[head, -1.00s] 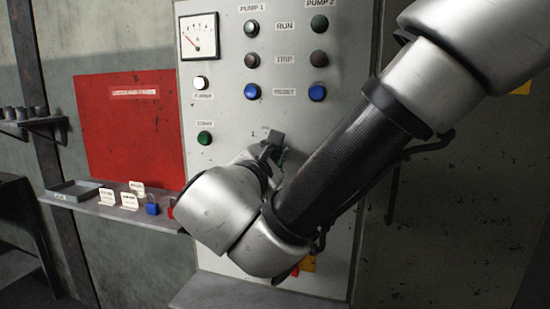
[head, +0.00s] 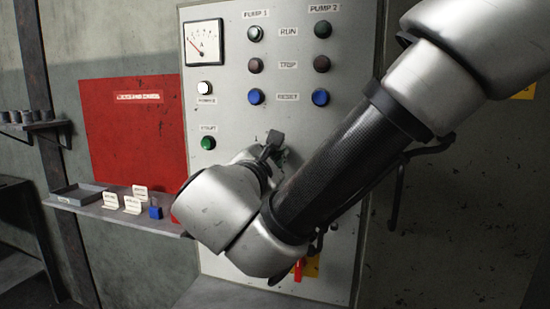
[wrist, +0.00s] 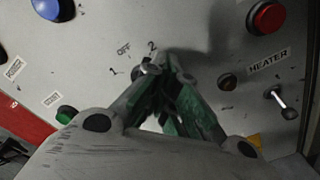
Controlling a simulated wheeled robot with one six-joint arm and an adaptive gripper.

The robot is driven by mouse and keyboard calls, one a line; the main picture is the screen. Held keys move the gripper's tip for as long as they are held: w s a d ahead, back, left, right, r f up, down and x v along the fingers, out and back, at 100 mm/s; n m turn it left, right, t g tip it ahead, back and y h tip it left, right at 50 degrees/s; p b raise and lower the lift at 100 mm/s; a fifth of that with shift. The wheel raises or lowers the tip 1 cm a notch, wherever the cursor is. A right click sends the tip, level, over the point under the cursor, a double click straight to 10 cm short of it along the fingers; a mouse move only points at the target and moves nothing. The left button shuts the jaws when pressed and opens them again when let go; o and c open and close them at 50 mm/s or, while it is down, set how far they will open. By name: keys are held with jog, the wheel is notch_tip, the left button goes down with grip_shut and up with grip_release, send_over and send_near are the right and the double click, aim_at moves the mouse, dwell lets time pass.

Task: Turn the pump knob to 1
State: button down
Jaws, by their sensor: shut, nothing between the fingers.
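The pump knob (wrist: 147,66) is on the grey control panel, with the marks 1, OFF and 2 around it in the wrist view. My gripper (wrist: 168,62) is shut at the knob's right and lower side, with nothing between its fingers. Its fingers cover part of the knob, so I cannot tell where the knob points or whether they touch it. In the head view my gripper (head: 272,148) is close to the panel below the blue reset buttons, and my wrist hides the knob there.
The panel has lamps and buttons above, including a blue button (head: 256,96) and a green one (head: 208,143). A red button (wrist: 267,16) and a heater toggle (wrist: 283,104) are at the right in the wrist view. A shelf (head: 95,208) with tags stands left.

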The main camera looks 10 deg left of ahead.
jog(key=shift+a+r, duration=0.8)
jog(key=shift+r, duration=0.1)
dwell(3.3)
jog(key=s+d+f, duration=0.1)
jog(key=s+f, duration=0.1)
jog(key=s, duration=0.6)
jog(key=shift+s+d+f, duration=0.2)
jog(key=shift+d+f, duration=0.1)
dwell(0.6)
